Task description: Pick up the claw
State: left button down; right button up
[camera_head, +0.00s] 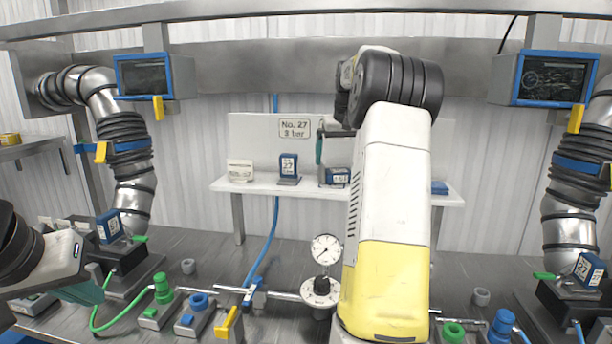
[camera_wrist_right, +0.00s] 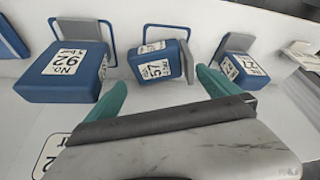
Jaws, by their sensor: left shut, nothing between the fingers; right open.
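I cannot make out anything that is clearly a claw. My right gripper (camera_wrist_right: 165,90) is open, its two teal fingers spread apart. A blue block with a white number label (camera_wrist_right: 157,62) appears between and beyond its fingertips, and I see no contact. In the head view, the right gripper (camera_head: 320,150) is at the back shelf, mostly hidden behind my arm. A labelled blue block (camera_head: 289,167) stands on that shelf to its left. My left gripper (camera_head: 92,291) is shut and empty at the lower left, above the bench.
In the wrist view, a larger blue block (camera_wrist_right: 75,72) and another blue block (camera_wrist_right: 240,67) flank the middle one. A pressure gauge (camera_head: 326,250), green valve (camera_head: 163,288) and blue valve (camera_head: 199,303) stand on the bench. Screens (camera_head: 555,78) hang above. My yellow-white arm covers the centre right.

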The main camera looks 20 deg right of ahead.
aim_at(335, 170)
jog(key=x, duration=0.4)
jog(key=shift+w+a+f, duration=0.1)
jog(key=shift+f, duration=0.25)
jog(key=shift+c, duration=0.2)
jog(key=c, duration=1.4)
jog(key=shift+r, duration=0.15)
jog(key=c, duration=0.3)
